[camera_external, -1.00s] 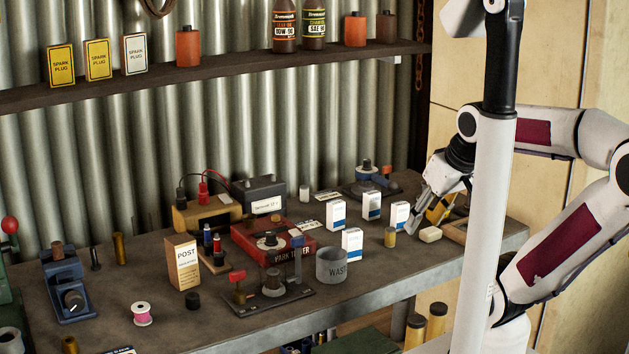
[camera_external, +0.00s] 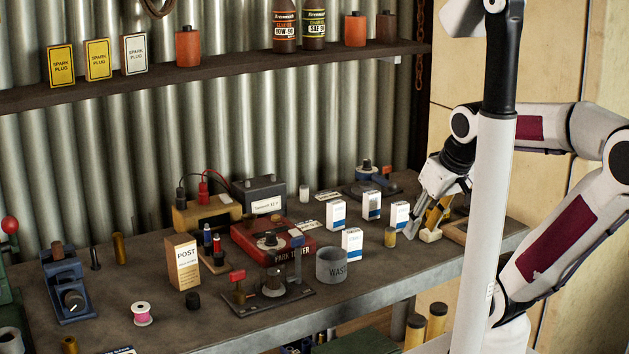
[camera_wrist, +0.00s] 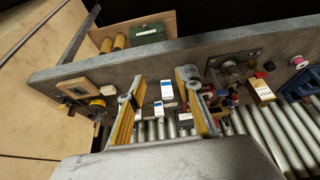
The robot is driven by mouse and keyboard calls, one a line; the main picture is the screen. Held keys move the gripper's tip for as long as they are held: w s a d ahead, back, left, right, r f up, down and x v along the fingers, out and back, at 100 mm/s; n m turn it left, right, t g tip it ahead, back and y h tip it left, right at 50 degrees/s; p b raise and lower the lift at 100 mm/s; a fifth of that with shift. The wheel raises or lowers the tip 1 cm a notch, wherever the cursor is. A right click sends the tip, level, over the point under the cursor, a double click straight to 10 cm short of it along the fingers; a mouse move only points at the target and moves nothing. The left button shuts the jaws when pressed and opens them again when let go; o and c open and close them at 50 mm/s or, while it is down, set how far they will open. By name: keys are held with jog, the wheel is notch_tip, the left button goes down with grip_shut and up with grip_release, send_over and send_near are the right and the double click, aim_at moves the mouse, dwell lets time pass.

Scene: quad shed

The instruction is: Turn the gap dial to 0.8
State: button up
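My gripper (camera_external: 424,222) hangs over the right end of the workbench (camera_external: 390,280). In the wrist view my gripper (camera_wrist: 163,91) is open, with yellow inner pads spread apart and nothing held between them. The gap dial cannot be singled out for sure, as no scale can be read. Round knobs show on the red spark tester (camera_external: 270,240) and on the blue fixture (camera_external: 72,300) at the far left. A flat dark stand (camera_external: 270,296) in front of the tester also carries round parts. All are well to the left of my gripper and untouched.
Several white boxes (camera_external: 352,244), a small yellow-topped pot (camera_external: 390,237) and a pale block (camera_external: 430,235) are near my gripper. A grey waste tin (camera_external: 332,265) stands between them and the tester. A POST carton (camera_external: 183,262) and pink spool (camera_external: 142,314) are farther left.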

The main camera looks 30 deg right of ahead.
jog(key=w+f, duration=0.1)
jog(key=n+g+y, duration=0.2)
jog(key=n+y, duration=0.1)
jog(key=n, duration=0.6)
send_near(271, 233)
jog(key=shift+w+f, duration=0.15)
jog(key=shift+f, duration=0.3)
jog(key=shift+f, duration=0.1)
jog(key=shift+x, duration=3.8)
grip_shut()
